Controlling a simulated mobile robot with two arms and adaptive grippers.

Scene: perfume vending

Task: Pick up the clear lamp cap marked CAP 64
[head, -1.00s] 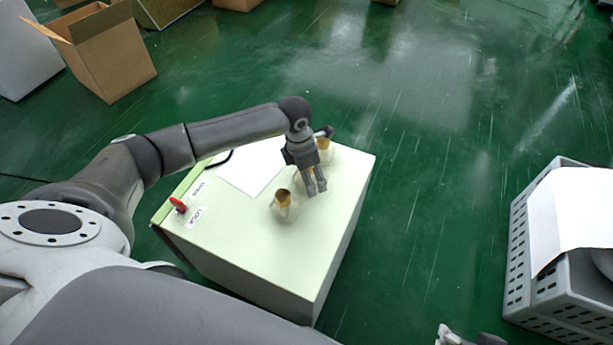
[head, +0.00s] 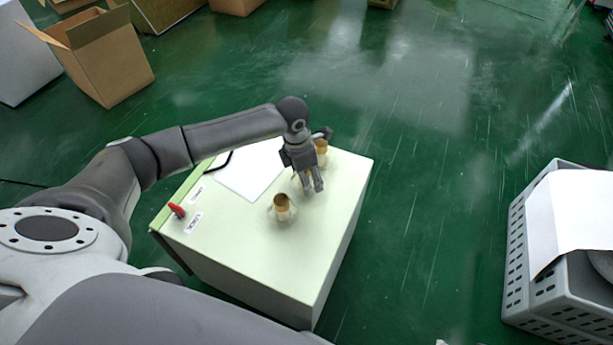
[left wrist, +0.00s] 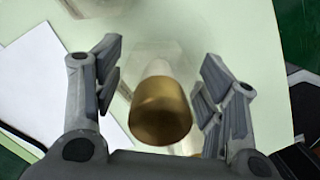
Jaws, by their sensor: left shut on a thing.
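A second clear piece with a gold top (head: 283,212) stands nearer the front, and a third (head: 321,148) stands behind the gripper. I cannot read a CAP 64 marking on any of them.
A white sheet (head: 245,175) lies on the cabinet top, with a red knob (head: 177,210) and small labels at its left edge. A grey crate (head: 545,285) with white paper stands at right. An open cardboard box (head: 105,60) is at upper left. The green floor between is clear.

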